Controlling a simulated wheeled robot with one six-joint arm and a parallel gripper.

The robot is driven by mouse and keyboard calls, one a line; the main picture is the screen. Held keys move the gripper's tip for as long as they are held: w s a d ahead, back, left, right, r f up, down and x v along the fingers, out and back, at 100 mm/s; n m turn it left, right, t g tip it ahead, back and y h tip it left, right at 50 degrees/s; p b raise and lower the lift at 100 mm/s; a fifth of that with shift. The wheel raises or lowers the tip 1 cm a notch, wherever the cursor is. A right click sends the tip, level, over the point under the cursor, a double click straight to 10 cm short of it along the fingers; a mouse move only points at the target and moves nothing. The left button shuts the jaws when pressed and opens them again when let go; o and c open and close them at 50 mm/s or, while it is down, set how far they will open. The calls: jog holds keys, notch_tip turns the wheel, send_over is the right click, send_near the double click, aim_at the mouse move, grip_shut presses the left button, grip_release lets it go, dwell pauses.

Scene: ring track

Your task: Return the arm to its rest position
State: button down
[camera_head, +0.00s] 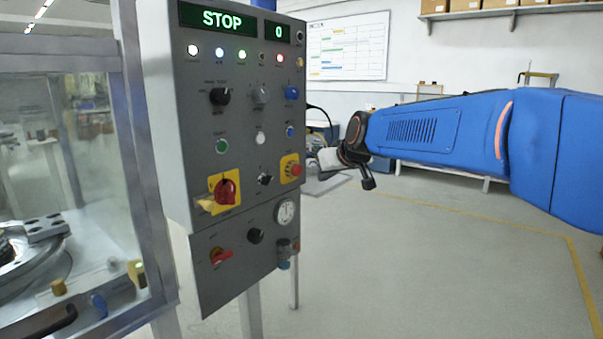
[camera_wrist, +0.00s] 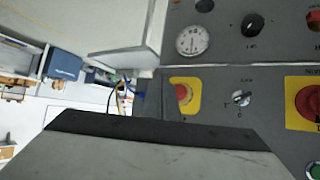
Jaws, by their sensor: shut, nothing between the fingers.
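My blue arm (camera_head: 430,130) reaches in from the right in the head view, its dark wrist bent near the control panel (camera_head: 200,130). My gripper (camera_head: 326,159) is a small pale shape just right of the panel's edge. It is shut and holds nothing that I can see. I cannot tell whether it touches the panel. In the wrist view my gripper (camera_wrist: 150,150) is a grey block with a dark edge along the bottom.
The panel's display (camera_head: 233,19) reads STOP and 0. A red emergency button (camera_head: 296,169) and a round gauge (camera_head: 286,212) sit near its right edge. A glass-walled machine (camera_head: 75,120) stands at the left. The floor (camera_head: 440,270) below and right of my arm is clear.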

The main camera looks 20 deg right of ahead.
jog(key=shift+s+d, duration=0.15)
jog(key=s+f+g, duration=0.2)
jog(key=s+f, duration=0.5)
jog(key=s, duration=0.5)
jog(key=s+f+m+g, duration=0.1)
jog(key=s+f+g, duration=0.1)
jog(key=s+f, duration=0.6)
jog(key=s+f+g+h, duration=0.1)
jog(key=s+f, duration=0.6)
jog(key=s, duration=1)
jog(key=shift+s+d+f+g, duration=0.3)
jog(key=shift+d+g, duration=0.1)
jog(key=shift+g, duration=0.1)
jog(key=shift+r, duration=0.1)
